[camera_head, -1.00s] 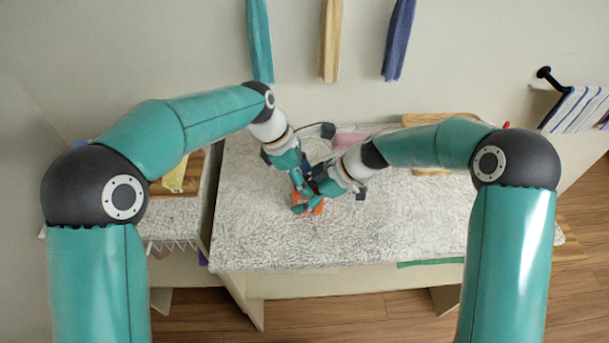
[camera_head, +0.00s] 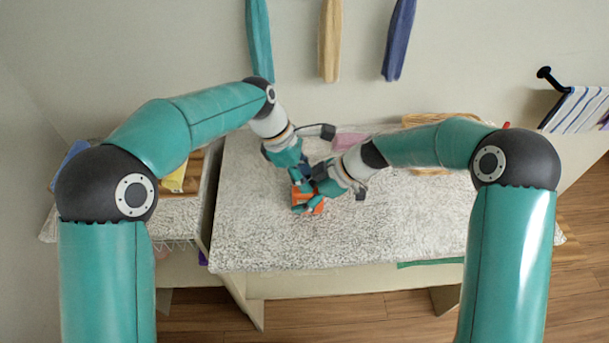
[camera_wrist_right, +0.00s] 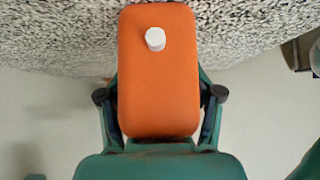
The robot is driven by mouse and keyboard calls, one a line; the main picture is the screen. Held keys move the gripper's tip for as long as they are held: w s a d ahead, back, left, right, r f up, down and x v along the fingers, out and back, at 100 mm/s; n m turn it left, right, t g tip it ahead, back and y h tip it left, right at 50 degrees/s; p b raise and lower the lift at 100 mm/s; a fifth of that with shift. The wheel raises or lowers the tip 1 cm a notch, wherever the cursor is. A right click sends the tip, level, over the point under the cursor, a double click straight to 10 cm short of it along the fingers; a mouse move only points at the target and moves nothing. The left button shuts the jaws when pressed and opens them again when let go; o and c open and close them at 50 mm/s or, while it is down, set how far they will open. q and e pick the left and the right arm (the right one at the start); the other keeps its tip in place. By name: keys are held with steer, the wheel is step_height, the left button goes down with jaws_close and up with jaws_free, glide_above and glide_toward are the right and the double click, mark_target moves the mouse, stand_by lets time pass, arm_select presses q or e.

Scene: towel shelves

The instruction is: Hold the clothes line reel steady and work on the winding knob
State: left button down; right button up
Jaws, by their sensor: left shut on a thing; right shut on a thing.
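The clothes line reel (camera_head: 299,196) is an orange, rounded block at the white, fleecy table top. In the right wrist view the reel (camera_wrist_right: 158,90) fills the middle, with its short white winding knob (camera_wrist_right: 155,39) uncovered near the top of the face. My right gripper (camera_head: 319,193) is shut on the reel, with a finger along each side of it in the wrist view. My left gripper (camera_head: 300,184) is shut on the reel from the upper left in the head view. The two grippers are close together and cover much of the reel; the left fingertips are hard to make out.
The white table top (camera_head: 390,230) is clear in front and to the right. A pink item (camera_head: 350,141) and a wooden item (camera_head: 432,121) lie at its back. A lower side unit with a yellow item (camera_head: 173,180) stands left. Towels (camera_head: 330,40) hang on the wall.

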arm_select(q)
steer(key=c, duration=0.8)
jaws_free()
steer(key=shift+o, duration=0.2)
steer(key=v, duration=1.2)
steer(key=shift+f, duration=0.1)
